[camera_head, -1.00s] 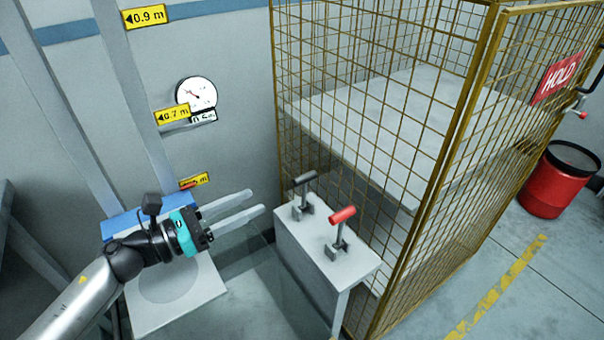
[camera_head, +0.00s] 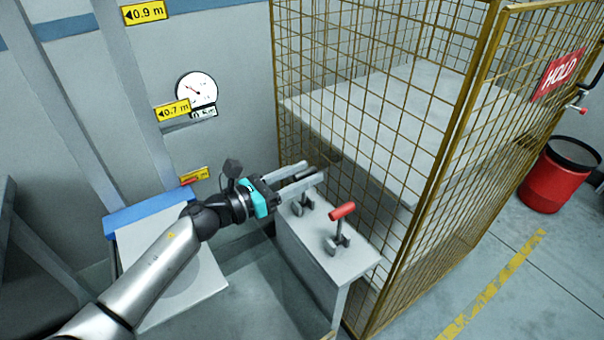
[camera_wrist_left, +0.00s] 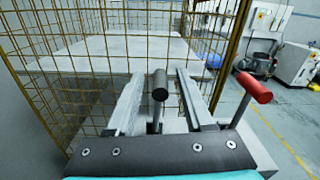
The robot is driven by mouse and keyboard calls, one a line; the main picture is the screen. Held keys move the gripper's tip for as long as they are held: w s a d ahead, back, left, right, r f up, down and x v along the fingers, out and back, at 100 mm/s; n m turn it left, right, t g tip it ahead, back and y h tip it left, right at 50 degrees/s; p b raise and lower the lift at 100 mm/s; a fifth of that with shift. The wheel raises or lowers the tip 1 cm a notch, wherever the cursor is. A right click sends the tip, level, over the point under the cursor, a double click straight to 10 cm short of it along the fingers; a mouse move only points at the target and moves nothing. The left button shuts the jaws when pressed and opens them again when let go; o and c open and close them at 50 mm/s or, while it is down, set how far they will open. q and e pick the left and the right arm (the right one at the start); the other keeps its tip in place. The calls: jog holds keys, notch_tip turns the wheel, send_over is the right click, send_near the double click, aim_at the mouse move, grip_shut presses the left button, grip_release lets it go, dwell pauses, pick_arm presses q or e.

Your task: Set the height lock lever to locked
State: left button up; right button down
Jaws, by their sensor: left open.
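Two levers stand on a grey box beside the cage. The lever with the black handle shows in the left wrist view (camera_wrist_left: 160,85), upright between my open fingers, with a gap on both sides. In the head view its clamp base (camera_head: 299,209) shows, but its handle is mostly hidden by my left gripper (camera_head: 314,171). The red-handled lever (camera_head: 342,211) stands to the right of it, and in the left wrist view (camera_wrist_left: 254,88) it is outside my right-hand finger. I cannot tell by a label which is the height lock. My right gripper is not in view.
The yellow wire cage (camera_head: 440,185) stands close behind the levers. The grey box top (camera_head: 350,258) is clear in front of the red lever. A round gauge (camera_head: 196,92) and yellow height tags (camera_head: 145,12) are on the left. A red bin (camera_head: 553,180) stands far right.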

pick_arm(q)
grip_shut()
dwell(0.3)
dwell(1.1)
